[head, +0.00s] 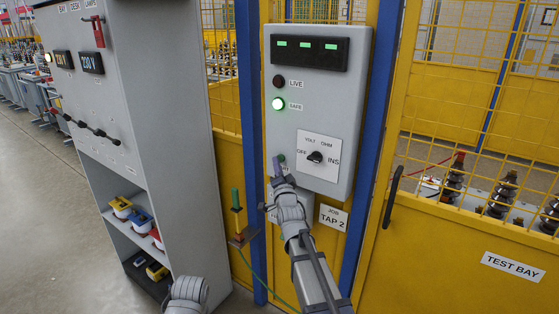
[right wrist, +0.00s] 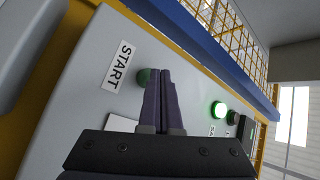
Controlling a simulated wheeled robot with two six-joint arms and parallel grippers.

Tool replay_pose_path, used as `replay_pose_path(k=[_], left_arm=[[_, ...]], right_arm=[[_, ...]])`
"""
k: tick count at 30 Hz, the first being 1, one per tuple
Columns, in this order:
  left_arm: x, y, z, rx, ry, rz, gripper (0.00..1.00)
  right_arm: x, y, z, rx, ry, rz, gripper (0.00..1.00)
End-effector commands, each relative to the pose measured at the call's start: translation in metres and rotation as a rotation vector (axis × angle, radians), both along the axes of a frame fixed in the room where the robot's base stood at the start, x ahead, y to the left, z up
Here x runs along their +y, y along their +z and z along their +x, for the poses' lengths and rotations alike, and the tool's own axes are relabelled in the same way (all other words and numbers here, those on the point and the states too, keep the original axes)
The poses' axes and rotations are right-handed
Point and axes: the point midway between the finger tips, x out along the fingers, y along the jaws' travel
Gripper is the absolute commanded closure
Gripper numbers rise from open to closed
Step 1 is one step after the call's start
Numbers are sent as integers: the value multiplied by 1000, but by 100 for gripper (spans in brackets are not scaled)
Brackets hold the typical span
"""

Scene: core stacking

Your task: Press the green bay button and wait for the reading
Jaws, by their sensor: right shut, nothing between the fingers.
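The grey bay box (head: 358,100) on the yellow post has a dark display (head: 306,48) with three green marks. Below it the LIVE lamp (head: 279,81) is dark and the SAFE lamp (head: 278,104) glows green. A dial (head: 315,157) carries OFF, VOLT, OHM and INS. The green button (right wrist: 143,77) beside the START label (right wrist: 119,66) is partly behind my right gripper's fingers (right wrist: 166,75). My right gripper (head: 279,168) is shut and empty, tips at the button; I cannot tell whether they touch it. My left gripper is out of view.
A grey desk cabinet (head: 140,90) stands at the left, with meters and shelves. A green-topped rod (head: 236,199) stands on a bracket left of my right arm. The yellow TEST BAY gate (head: 440,240) is at the right. Open floor (head: 40,200) lies at far left.

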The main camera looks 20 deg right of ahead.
Motion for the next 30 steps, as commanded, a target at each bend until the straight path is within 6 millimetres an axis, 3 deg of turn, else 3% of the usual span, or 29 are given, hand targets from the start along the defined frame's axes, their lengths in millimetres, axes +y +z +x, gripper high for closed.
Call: replay_pose_path(k=[30], left_arm=[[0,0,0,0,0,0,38]], right_arm=[[-7,0,6,0,0,0,100]])
